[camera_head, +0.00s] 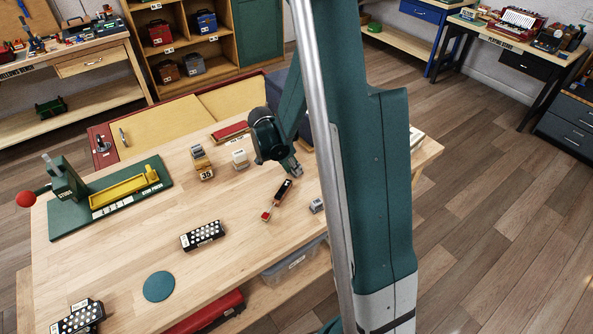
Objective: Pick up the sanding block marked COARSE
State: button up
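No marking reading COARSE is legible on the workbench (120,258), so I cannot tell which thing is that sanding block. Small block-like things there are a tan and dark block (202,163) with a number label, a pale block (240,159) and a small grey block (317,205). My gripper (297,171) is over the bench, right of the pale block and above the far end of a black-and-red tool (277,200). The gripper is small and partly hidden by my own arm; I cannot see whether its fingers are apart. Nothing is visible in it.
A green press with a red knob (26,199) and a yellow tray (125,190) stand at left. A black box with white dots (202,235) and a green disc (159,286) lie in front. A red flat case (230,132) lies behind. My arm hides the bench's right part.

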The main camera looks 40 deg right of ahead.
dwell(0.4)
jog(key=shift+r+p, duration=0.85)
jog(key=shift+r, duration=4.15)
